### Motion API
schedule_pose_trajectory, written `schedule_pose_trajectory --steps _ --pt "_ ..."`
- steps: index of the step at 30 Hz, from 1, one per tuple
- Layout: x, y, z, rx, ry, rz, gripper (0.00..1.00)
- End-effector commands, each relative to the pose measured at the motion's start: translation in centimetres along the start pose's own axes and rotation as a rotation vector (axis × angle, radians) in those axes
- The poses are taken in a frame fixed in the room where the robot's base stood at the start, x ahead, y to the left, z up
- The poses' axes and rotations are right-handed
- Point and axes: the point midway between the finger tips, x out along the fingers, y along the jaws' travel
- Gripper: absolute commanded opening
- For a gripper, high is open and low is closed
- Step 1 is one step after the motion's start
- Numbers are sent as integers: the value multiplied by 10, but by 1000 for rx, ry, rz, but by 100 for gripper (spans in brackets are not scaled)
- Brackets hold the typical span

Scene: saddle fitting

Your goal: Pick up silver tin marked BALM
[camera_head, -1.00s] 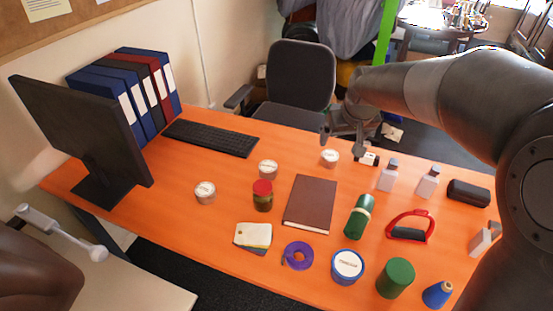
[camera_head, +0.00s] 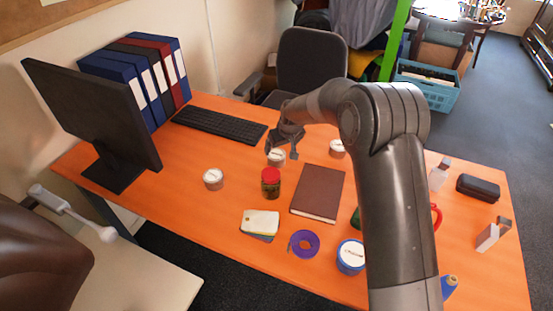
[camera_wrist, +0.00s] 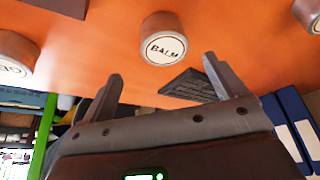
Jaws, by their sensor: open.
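The BALM tin (camera_wrist: 163,38) is small and round with a pale lid, and its black lettering reads clearly in the wrist view. In the head view it appears to be the middle one of three similar tins (camera_head: 276,157), standing on the orange desk. My gripper (camera_head: 281,151) is over this tin in the head view and partly covers it. In the wrist view my gripper (camera_wrist: 164,70) is open, with nothing between its fingers. The tin lies beyond the fingertips, apart from them.
Similar tins stand left (camera_head: 213,179) and right (camera_head: 337,148) of it. A red-lidded jar (camera_head: 271,183) and brown book (camera_head: 318,193) are in front. A keyboard (camera_head: 220,125) lies behind. My arm hides part of the desk's right side. Bare desk lies around the tin.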

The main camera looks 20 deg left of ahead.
Motion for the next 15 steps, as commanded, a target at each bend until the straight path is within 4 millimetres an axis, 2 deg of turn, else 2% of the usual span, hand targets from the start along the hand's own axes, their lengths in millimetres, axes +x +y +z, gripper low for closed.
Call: schedule_pose_trajectory --steps 3,11,15 --pt "18 0 0 0 -1 -1 89" --pt "38 -2 1 0 -1 0 89" --pt "60 -7 4 0 -4 0 89"
